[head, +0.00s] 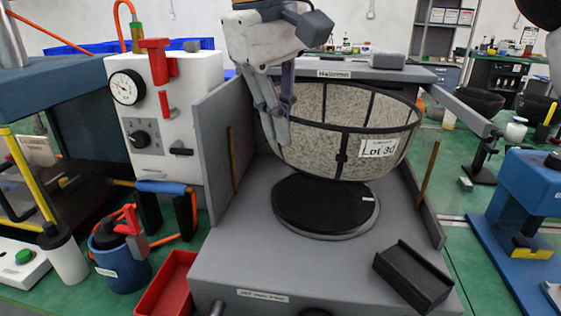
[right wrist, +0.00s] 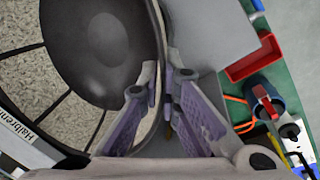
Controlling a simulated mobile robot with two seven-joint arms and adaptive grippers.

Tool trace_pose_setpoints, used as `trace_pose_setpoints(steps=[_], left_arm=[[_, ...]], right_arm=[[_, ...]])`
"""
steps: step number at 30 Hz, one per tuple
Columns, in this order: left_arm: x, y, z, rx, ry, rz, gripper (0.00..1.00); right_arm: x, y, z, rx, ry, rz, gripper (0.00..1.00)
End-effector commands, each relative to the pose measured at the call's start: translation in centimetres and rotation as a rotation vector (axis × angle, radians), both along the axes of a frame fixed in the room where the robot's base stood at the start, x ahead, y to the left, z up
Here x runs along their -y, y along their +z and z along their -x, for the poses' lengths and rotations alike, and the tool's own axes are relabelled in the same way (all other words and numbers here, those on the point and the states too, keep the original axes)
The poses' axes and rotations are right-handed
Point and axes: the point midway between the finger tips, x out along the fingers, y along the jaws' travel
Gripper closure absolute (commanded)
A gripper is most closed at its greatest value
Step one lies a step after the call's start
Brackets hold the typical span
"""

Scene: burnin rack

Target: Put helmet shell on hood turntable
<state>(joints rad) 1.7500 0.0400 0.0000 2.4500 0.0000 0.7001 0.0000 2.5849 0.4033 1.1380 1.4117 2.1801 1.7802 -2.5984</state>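The helmet shell (head: 325,123) is a speckled bowl with black ribs and a white lot label. It is at the hood, over the back of the black round turntable (head: 322,220). A gap beneath the shell is hard to judge. My right gripper (head: 277,120) is at the shell's left rim, with its fingers closed down on it. In the right wrist view the purple-grey fingers (right wrist: 165,98) come together at the rim, beside the shell (right wrist: 28,85) and its dark middle. My left gripper is not in view.
Grey hood side walls (head: 222,140) flank the turntable. A dark block (head: 412,277) lies at the base's front right. A gauge unit (head: 165,120), a red tray (head: 168,287) and a blue pot (head: 120,260) stand left; a blue press (head: 525,205) stands right.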

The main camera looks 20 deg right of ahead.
Motion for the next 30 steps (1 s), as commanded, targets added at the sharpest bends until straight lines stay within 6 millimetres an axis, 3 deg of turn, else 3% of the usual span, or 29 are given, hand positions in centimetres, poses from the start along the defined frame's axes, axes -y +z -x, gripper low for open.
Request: trace_pose_setpoints(steps=[2, 15, 26, 29, 30], left_arm=[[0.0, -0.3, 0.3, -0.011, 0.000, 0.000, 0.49], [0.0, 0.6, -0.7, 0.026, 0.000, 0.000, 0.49], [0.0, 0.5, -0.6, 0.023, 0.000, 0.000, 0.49], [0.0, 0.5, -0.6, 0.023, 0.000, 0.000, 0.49], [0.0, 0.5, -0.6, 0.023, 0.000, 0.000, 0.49]], right_arm=[[0.7, -0.5, -1.1, -0.005, -0.001, 0.003, 1.00], [0.7, -6.8, -1.0, 0.003, -0.001, 0.002, 1.00], [0.7, -7.4, -1.2, -0.002, 0.001, 0.002, 1.00], [0.7, -7.4, -1.2, -0.002, 0.000, 0.001, 0.75], [0.7, -7.4, -1.2, -0.002, 0.000, 0.001, 0.75]])
